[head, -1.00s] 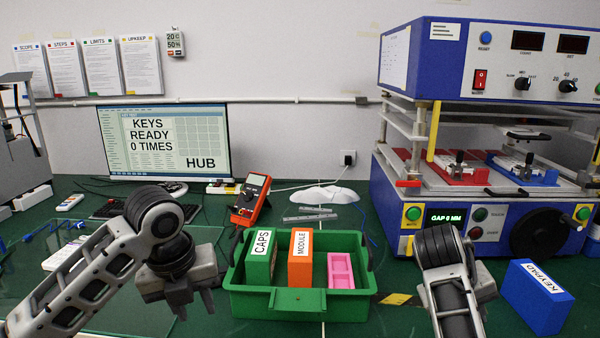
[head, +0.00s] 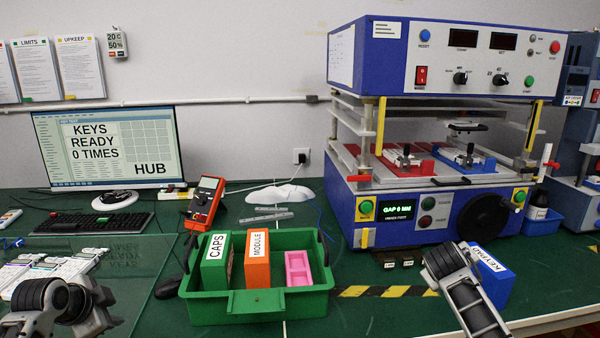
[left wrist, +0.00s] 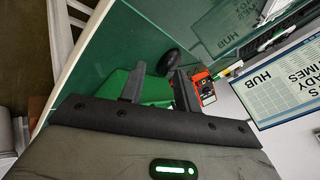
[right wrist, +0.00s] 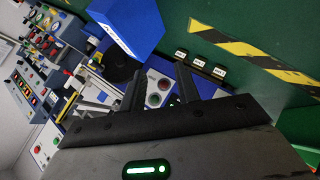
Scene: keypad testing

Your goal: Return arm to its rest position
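My left arm is low at the left edge of the head view, over the glass plate; its fingertips cannot be made out there. In the left wrist view my left gripper (left wrist: 159,73) is open, with nothing between its fingers. My right arm enters at the lower right of the head view, in front of the blue KEYPAD box (head: 493,277). In the right wrist view my right gripper (right wrist: 160,70) is open and empty, and the blue box (right wrist: 128,22) shows beyond it. Both grippers are apart from the objects.
A green tray (head: 260,306) holds a green CAPS box (head: 216,262), an orange MODULE box (head: 258,262) and a pink piece (head: 298,268). The blue press (head: 350,212) stands behind at right. A red multimeter (head: 205,202) and monitor (head: 108,150) stand at back left. White keypads (head: 60,272) lie at left.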

